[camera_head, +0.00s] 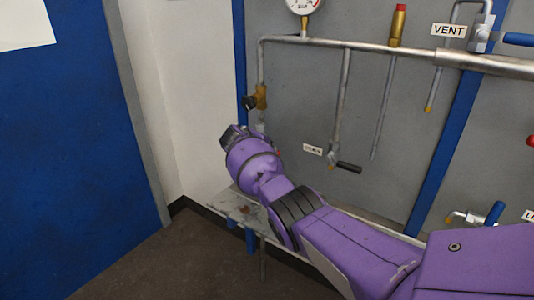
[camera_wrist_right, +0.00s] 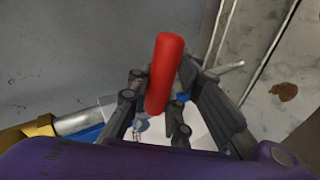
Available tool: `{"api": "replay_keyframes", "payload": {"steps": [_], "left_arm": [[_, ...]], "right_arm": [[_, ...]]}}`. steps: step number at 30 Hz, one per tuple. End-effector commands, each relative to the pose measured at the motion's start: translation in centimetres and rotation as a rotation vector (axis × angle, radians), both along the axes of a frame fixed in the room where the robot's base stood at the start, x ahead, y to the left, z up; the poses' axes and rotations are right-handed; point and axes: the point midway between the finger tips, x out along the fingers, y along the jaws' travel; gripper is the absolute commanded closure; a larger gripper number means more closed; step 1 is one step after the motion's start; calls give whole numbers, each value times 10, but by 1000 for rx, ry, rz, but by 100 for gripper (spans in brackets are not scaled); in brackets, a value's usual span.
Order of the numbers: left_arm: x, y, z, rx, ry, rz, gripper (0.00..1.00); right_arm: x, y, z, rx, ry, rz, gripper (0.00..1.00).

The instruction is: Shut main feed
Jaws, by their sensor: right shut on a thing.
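In the right wrist view a red lever handle (camera_wrist_right: 166,68) stands between the dark fingers of my right gripper (camera_wrist_right: 160,98), which is shut on it. The valve body under the handle is mostly hidden by the fingers. In the head view my purple right arm reaches from the lower right to the pipework, and the right gripper (camera_head: 234,135) is at the lower left of the panel. No label reading main feed is legible. My left gripper is not in view.
A brass valve with a black knob (camera_head: 256,98) is just above the gripper. A black-handled valve (camera_head: 345,166) hangs to its right. A VENT label (camera_head: 448,30), a gauge (camera_head: 303,5) and a blue handle (camera_head: 495,212) are farther right. A blue door (camera_head: 65,150) is at left.

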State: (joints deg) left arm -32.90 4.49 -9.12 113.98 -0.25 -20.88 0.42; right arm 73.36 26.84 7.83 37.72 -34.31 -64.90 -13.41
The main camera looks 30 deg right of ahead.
Motion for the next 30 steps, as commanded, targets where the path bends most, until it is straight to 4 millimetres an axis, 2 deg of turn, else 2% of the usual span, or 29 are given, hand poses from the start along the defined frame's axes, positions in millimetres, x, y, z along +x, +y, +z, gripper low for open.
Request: {"api": "replay_keyframes", "payload": {"steps": [10,27,28,30], "left_arm": [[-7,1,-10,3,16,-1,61],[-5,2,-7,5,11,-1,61],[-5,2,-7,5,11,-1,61],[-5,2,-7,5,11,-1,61]], "right_arm": [[-1,-1,9,-58,144,-1,100],[-1,0,14,-73,171,1,100],[-1,0,14,-73,171,1,79],[-1,0,14,-72,169,1,70]]}}
